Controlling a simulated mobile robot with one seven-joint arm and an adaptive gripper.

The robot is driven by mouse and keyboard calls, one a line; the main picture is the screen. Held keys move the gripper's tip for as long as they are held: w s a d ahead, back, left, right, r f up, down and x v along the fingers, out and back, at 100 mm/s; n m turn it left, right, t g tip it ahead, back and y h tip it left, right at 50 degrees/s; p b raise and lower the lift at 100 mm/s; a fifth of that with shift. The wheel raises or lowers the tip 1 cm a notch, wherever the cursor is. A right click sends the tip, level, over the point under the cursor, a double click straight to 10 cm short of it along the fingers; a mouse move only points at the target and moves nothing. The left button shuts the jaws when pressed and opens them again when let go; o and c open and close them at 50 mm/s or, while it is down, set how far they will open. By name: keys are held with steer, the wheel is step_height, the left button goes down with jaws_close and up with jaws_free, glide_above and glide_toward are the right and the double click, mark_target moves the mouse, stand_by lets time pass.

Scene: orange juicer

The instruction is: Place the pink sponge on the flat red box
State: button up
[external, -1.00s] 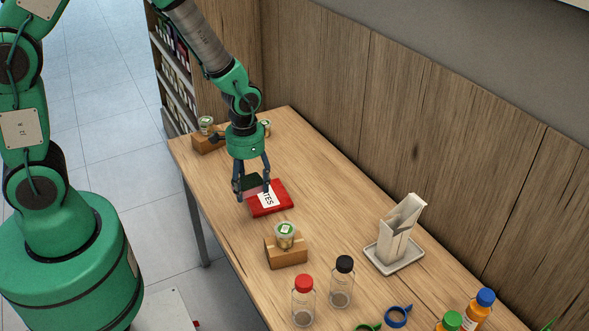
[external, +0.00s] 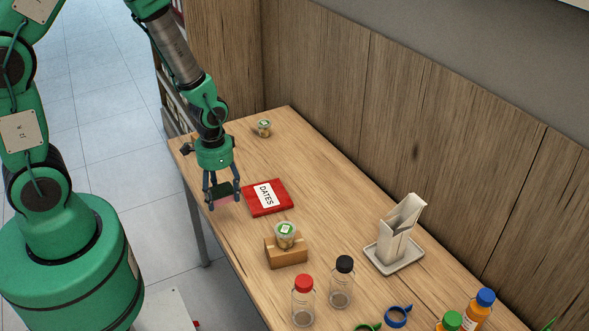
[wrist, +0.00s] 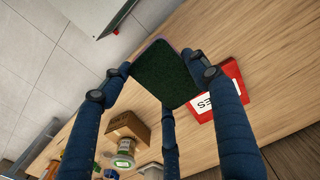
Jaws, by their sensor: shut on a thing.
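My gripper (external: 223,199) is shut on the sponge (external: 222,191), which has a dark green top and a pink underside. It holds the sponge above the table's left edge, to the left of the flat red box. In the wrist view the sponge (wrist: 163,74) sits between the blue fingers, its dark green face towards the camera. The flat red box (external: 283,193) lies on the table with a white label reading DATES. It also shows in the wrist view (wrist: 235,79), partly hidden behind a finger.
Clear bottles with red (external: 303,282) and black (external: 344,264) caps stand nearer. A white tray (external: 395,258) holds a carton at right. The table behind the box is largely clear.

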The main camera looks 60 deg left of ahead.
steer(key=shift+w+f, duration=0.1)
steer(key=shift+f, duration=0.7)
steer(key=b, duration=0.2)
glide_above(268, 198)
steer(key=shift+a+f, duration=0.1)
steer(key=shift+f, duration=0.65)
steer(key=shift+f+b, duration=0.75)
steer(key=shift+f, duration=1)
steer(key=shift+f, duration=0.1)
steer(key=o, duration=0.7)
